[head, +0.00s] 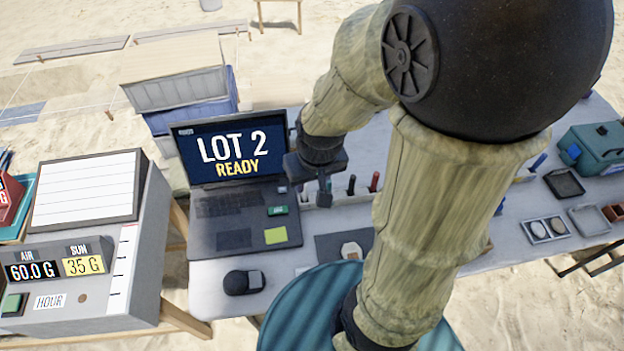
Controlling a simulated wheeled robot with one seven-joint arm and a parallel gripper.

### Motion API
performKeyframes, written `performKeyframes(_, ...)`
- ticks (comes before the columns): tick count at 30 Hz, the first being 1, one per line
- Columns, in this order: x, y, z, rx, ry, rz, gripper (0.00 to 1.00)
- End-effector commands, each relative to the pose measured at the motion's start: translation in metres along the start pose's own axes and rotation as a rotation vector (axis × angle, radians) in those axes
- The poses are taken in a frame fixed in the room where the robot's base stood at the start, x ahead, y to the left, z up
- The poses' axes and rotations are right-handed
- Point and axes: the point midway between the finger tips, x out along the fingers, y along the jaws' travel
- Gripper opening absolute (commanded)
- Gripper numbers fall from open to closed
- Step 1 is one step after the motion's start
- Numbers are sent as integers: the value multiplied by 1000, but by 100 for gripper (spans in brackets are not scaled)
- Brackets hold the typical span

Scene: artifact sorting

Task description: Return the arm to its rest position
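My arm, in a sand-coloured camouflage sleeve, rises from the bottom of the head view, bends at a large dark joint at the top right and comes down toward the middle. My gripper (324,196) points down at its end, just right of the laptop (230,235) and above the table. Its fingers are small and dark here, and I cannot tell whether they are open or shut. I see no object clearly held in it.
A grey machine (90,240) with "60.0 G" and "35 G" displays stands at the left. The laptop screen reads "LOT 2 READY". Upright pens or tools (374,182) stand close right of my gripper. A teal case (595,148) and small trays (565,183) are at the right.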

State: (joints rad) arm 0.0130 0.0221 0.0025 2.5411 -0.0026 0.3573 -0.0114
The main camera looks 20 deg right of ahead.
Motion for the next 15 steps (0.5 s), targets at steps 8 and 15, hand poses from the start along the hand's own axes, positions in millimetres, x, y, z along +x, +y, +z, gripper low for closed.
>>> performKeyframes(8,-3,-4,6,4,11,-3,38)
performKeyframes(15,-18,-3,2,4,11,-3,38)
